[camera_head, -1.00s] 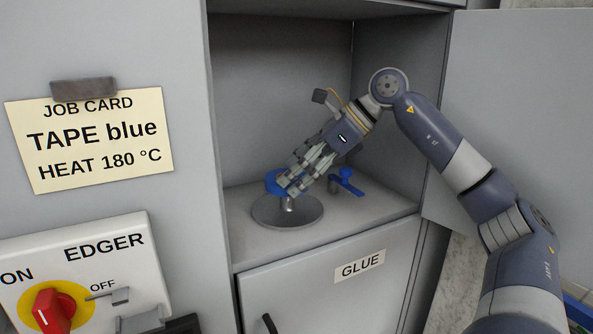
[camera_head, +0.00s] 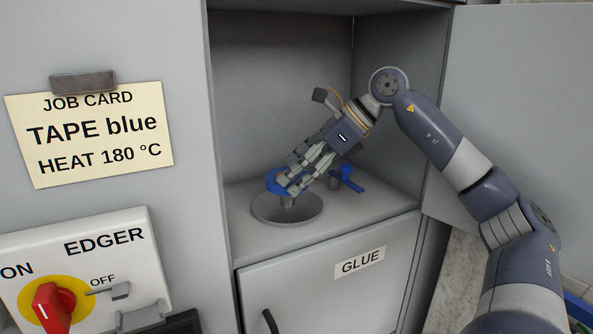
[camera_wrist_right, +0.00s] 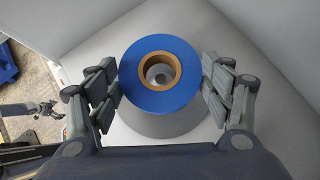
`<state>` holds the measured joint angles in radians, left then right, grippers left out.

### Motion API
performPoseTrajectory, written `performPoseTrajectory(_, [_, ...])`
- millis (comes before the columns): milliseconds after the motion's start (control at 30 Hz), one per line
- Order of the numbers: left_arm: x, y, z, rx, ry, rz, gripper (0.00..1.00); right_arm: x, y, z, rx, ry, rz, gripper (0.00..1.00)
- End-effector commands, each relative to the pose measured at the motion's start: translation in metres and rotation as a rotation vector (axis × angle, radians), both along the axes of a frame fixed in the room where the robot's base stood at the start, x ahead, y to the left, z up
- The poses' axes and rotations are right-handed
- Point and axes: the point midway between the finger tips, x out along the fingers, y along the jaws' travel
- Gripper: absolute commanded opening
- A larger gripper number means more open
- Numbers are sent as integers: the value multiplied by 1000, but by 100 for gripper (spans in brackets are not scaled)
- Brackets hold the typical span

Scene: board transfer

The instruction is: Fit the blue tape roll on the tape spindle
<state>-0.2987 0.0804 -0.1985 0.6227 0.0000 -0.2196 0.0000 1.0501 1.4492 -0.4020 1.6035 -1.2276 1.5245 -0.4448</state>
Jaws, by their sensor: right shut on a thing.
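The blue tape roll (camera_head: 274,181) has a brown core and shows face-on in the right wrist view (camera_wrist_right: 138,88). My right gripper (camera_head: 286,183) is shut on it, with fingers on both sides of its rim in the wrist view (camera_wrist_right: 161,84). The tape spindle (camera_head: 288,202) is a short grey post on a round grey disc (camera_head: 302,216) in the cabinet bay. The post shows just below the roll, and something grey shows through the core. I cannot tell whether the roll is around the post's tip or just above it.
A blue lever-like part (camera_head: 350,179) on a short post stands right of the gripper. Bay walls enclose the arm at the back and right. The GLUE door (camera_head: 320,290) is below. The job card (camera_head: 90,135) and EDGER switch panel (camera_head: 125,262) are at left.

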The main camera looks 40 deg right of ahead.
Motion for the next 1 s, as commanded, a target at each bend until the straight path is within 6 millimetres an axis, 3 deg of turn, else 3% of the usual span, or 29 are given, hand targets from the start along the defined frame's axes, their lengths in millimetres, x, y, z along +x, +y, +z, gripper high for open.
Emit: performPoseTrajectory(1000, [-3,0,-29,0,5,-2,93,0,0,-32,0,-1,1,48])
